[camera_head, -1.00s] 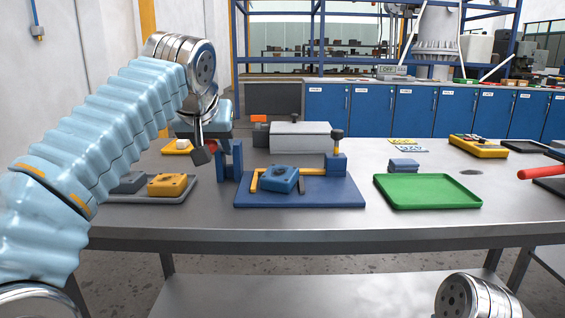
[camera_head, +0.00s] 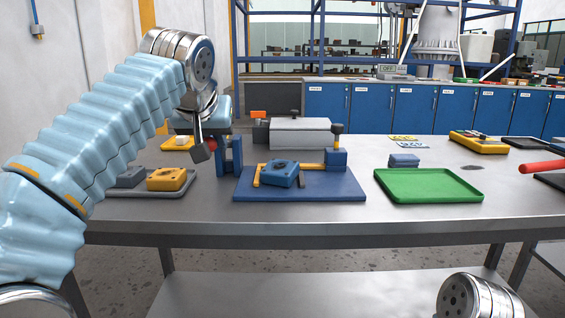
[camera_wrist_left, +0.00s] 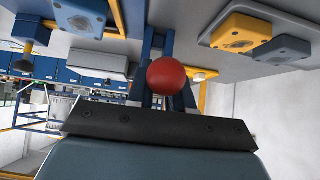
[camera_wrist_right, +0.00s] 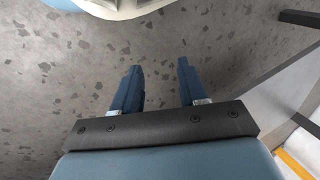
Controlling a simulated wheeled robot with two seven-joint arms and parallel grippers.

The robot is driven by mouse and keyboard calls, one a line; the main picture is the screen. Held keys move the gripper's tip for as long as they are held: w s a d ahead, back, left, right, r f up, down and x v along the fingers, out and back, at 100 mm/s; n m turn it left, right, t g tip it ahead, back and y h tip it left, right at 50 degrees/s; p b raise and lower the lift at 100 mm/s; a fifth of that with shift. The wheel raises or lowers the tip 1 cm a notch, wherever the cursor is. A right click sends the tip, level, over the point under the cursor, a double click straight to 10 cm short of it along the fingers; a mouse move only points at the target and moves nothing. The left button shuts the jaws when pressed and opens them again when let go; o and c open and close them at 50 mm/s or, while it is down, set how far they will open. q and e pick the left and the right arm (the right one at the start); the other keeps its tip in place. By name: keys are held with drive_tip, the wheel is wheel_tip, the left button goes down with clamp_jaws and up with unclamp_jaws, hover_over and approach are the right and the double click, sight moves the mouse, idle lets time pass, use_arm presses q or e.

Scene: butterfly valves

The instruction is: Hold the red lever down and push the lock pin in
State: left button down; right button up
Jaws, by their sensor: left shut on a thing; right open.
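The red ball of the lever (camera_wrist_left: 166,76) sits between the fingers of my left gripper (camera_wrist_left: 168,92), which is shut on it. In the head view the red ball (camera_head: 212,144) shows in part beside the blue posts (camera_head: 229,157), with my left gripper (camera_head: 208,140) around it; most of the lever is hidden. The lock pin (camera_head: 338,130), a black knob on a yellow stem, stands upright on the blue block (camera_head: 336,158) at the fixture's right; the left wrist view also shows its knob (camera_wrist_left: 22,66). My right gripper (camera_wrist_right: 157,85) is open and empty above the floor.
The fixture's blue base (camera_head: 345,187) carries a blue valve body (camera_head: 281,173) and yellow bars. A green tray (camera_head: 425,195) lies to the right. A grey tray with yellow and grey parts (camera_head: 165,179) is at left. A grey box (camera_head: 299,131) stands behind.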

use_arm(q)
drive_tip(key=shift+s+f+t+b, duration=0.15)
drive_tip(key=shift+f+t+b, duration=0.25)
drive_tip(key=shift+f+b, duration=1.1)
drive_tip(key=shift+s+f+t+b, duration=0.1)
drive_tip(key=shift+f+t+b, duration=0.5)
drive_tip(key=shift+b, duration=2.2)
